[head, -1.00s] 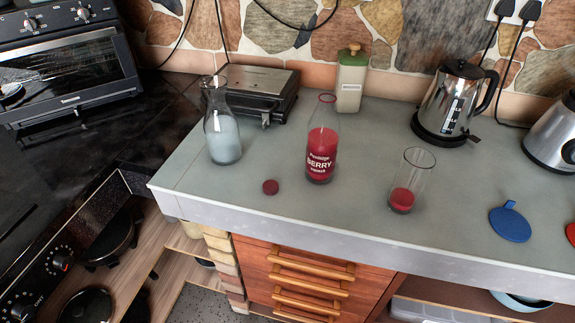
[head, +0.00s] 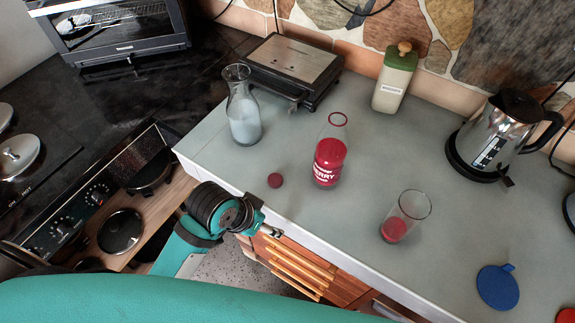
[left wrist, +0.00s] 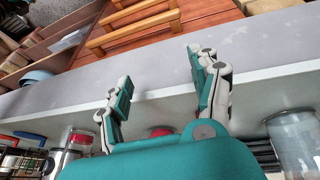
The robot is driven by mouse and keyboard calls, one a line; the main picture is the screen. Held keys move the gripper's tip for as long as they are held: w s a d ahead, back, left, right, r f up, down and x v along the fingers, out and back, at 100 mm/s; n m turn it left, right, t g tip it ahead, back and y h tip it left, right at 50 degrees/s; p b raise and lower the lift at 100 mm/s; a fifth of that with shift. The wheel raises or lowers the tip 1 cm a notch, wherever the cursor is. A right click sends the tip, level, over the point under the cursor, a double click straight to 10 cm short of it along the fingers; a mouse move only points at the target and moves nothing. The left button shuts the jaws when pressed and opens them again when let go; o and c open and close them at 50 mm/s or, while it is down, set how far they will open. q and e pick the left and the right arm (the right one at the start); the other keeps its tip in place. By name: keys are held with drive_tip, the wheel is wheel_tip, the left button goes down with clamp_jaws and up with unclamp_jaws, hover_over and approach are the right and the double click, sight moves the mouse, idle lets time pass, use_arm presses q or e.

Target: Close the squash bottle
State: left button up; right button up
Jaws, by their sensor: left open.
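The squash bottle (head: 329,160) stands upright on the grey counter, holding red squash, with its mouth uncovered. A small dark red cap (head: 275,180) lies on the counter to its left, near the front edge. My left gripper (head: 265,218) is by the counter's front edge, just in front of the cap and apart from it. In the left wrist view the gripper (left wrist: 163,95) is open with nothing between its fingers; the cap (left wrist: 160,132) shows partly beyond the palm. The bottle cannot be made out for certain there. My right gripper is not in view.
A carafe of whitish liquid (head: 243,115) stands left of the bottle, and a glass with red liquid (head: 404,218) to its right. A grill (head: 293,65), a green-topped container (head: 394,80) and a kettle (head: 497,140) stand behind. A blue lid (head: 497,287) lies at front right.

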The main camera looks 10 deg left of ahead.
use_arm(q)
drive_tip(key=w+d+r+m, duration=0.1)
drive_tip(key=r, duration=0.1)
drive_tip(key=w+d+r+m, duration=0.1)
drive_tip(key=d, duration=0.1)
drive_tip(key=w+d+r+h, duration=0.1)
drive_tip(key=w+d+r, duration=0.1)
drive_tip(key=shift+r+m+g, duration=0.3)
drive_tip(key=shift+m+g, duration=0.1)
wheel_tip(320, 180, up, 4)
drive_tip(key=w+d+m+g, duration=0.1)
drive_tip(key=w+m, duration=0.2)
wheel_tip(320, 180, up, 10)
drive_tip(key=f+m+g+y, duration=0.1)
drive_tip(key=g+y, duration=0.1)
drive_tip(key=y, duration=0.2)
hover_over(278, 179)
drive_tip(key=shift+w+r, duration=0.1)
drive_tip(key=shift+r, duration=0.15)
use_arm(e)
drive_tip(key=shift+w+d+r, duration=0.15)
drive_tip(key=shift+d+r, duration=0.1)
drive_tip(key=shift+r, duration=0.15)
use_arm(q)
drive_tip(key=shift+f, duration=0.1)
